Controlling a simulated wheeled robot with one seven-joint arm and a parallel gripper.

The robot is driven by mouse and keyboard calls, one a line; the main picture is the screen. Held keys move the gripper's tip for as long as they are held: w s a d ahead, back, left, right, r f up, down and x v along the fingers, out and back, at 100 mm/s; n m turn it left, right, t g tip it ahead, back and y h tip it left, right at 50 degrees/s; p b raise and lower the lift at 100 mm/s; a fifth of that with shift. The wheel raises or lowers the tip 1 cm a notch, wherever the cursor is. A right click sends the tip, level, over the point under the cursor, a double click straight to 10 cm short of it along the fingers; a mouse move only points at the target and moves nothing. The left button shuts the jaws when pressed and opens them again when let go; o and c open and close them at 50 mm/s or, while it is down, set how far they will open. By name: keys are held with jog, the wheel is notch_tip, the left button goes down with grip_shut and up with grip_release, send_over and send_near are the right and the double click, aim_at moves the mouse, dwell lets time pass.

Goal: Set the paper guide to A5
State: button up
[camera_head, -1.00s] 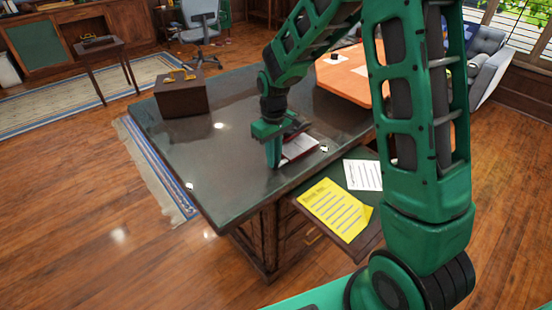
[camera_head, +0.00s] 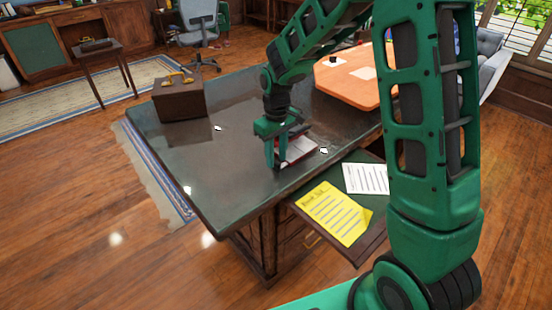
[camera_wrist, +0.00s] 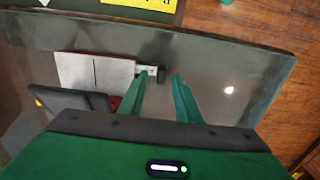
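A low device with a dark body (camera_wrist: 75,100), a pale sheet-like area (camera_wrist: 95,72) and some red lies on the desk. It also shows in the head view as a red and white thing (camera_head: 300,149) beside my gripper. A thin pale bar with a small dark block (camera_wrist: 161,75) at its end sticks out to the right in the wrist view; this looks like the paper guide. My gripper (camera_head: 276,160) points down, and its fingers (camera_wrist: 159,80) are apart, with the block in line between the tips. I cannot tell whether they touch it. Size marks are not readable.
The dark desk top (camera_head: 225,150) is mostly clear on the left. A brown box (camera_head: 180,101) stands at its far left. A yellow sheet (camera_head: 336,212) and a white sheet (camera_head: 366,178) lie on a pulled-out side board. An orange board (camera_head: 350,85) lies behind.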

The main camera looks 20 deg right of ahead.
aim_at(276, 162)
notch_tip(276, 162, up, 9)
jog(key=shift+r, duration=0.2)
jog(key=shift+w, duration=0.1)
dwell(0.4)
jog(key=s+d+r+m, duration=0.3)
jog(key=s+d, duration=0.5)
jog(key=s+d+r+m, duration=0.3)
jog(key=s+d, duration=0.4)
jog(key=s, duration=0.2)
jog(key=s+d+f+m, duration=0.1)
jog(key=s+d+m, duration=0.1)
jog(key=s, duration=0.6)
jog(key=s+d+m, duration=0.2)
jog(key=s+m, duration=0.1)
jog(key=s, duration=0.5)
jog(key=shift+s+f, duration=0.2)
jog(key=shift+f, duration=0.2)
